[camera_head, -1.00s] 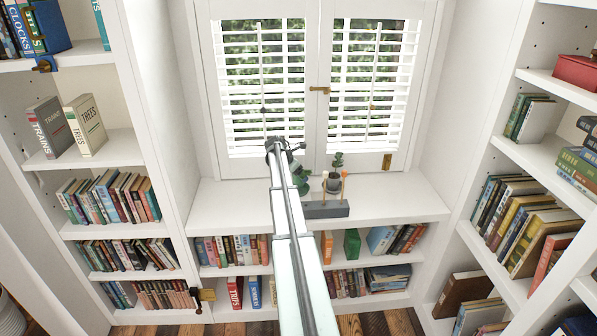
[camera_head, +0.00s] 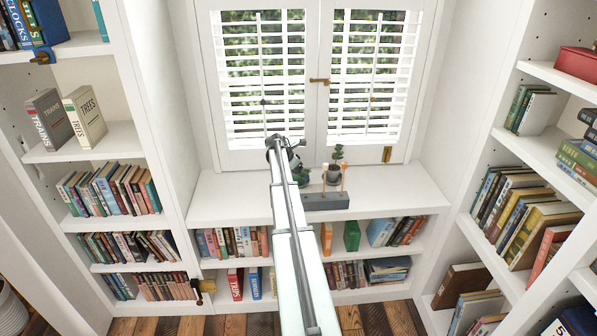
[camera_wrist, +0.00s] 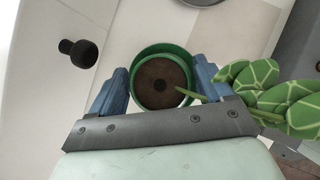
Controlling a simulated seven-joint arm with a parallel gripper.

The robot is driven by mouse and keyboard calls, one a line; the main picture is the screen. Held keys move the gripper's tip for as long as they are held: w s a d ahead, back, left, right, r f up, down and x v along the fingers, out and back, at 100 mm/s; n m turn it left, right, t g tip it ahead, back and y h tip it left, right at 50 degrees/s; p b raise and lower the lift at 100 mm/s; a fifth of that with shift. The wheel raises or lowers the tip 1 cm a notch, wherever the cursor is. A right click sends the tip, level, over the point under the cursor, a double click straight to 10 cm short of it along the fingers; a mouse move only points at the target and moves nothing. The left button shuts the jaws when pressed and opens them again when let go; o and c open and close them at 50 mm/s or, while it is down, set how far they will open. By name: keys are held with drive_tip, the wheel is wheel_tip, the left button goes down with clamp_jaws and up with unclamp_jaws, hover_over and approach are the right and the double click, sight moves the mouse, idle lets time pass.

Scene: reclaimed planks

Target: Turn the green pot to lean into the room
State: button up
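In the wrist view the green pot (camera_wrist: 138,63) is seen from above, with dark soil (camera_wrist: 160,84) inside. Its plant (camera_wrist: 268,92) has green leaves with pale veins and leans to the right, its stem passing over the right finger. My gripper (camera_wrist: 162,82) has one blue finger on each side of the pot, with no clear gap at either side; it looks shut on the pot. In the head view my gripper (camera_head: 284,147) is over the window ledge, and some green leaves (camera_head: 300,177) show just right of it. The pot itself is mostly hidden by my arm there.
The white ledge (camera_head: 235,197) also holds a grey block (camera_head: 326,202), thin orange-tipped sticks (camera_head: 345,174) and a grey pot (camera_head: 332,178) with a plant. The shuttered window (camera_head: 265,85) stands behind. Bookshelves flank both sides. The ledge left of my arm is clear.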

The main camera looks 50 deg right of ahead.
drive_tip(key=shift+o, duration=1.1)
drive_tip(key=v, duration=1.3)
drive_tip(key=shift+a+r, duration=0.15)
drive_tip(key=shift+r, duration=0.2)
drive_tip(key=shift+w+a, duration=0.1)
